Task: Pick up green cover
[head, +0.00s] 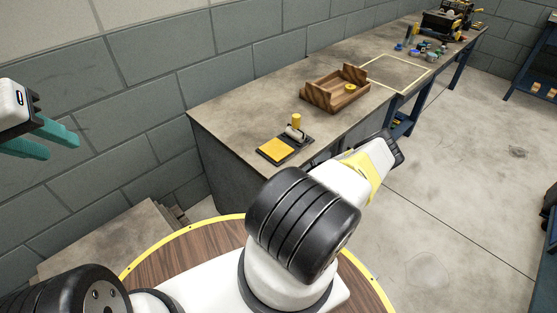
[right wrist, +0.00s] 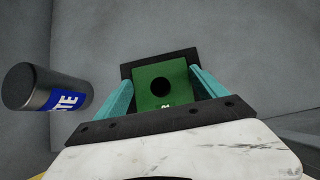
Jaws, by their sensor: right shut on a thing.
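The green cover (right wrist: 150,93), a green block-like piece with a dark round hole and a white mark, sits between the teal fingers of my right gripper (right wrist: 162,76) in the right wrist view. The fingers press on its two sides. A black edge shows behind and around its far end; I cannot tell whether that belongs to the cover. In the head view my right arm reaches over the bench's near side, and its fingers and the cover are hidden. My left gripper (head: 48,138) is at the left edge, its teal fingers apart and empty, in front of the wall.
A dark cylinder with a blue label (right wrist: 48,90) lies left of the right gripper. The bench (head: 235,107) holds a yellow pad on a black base (head: 277,150), a wooden tray (head: 322,100) and several small items farther back. Open floor lies to the right.

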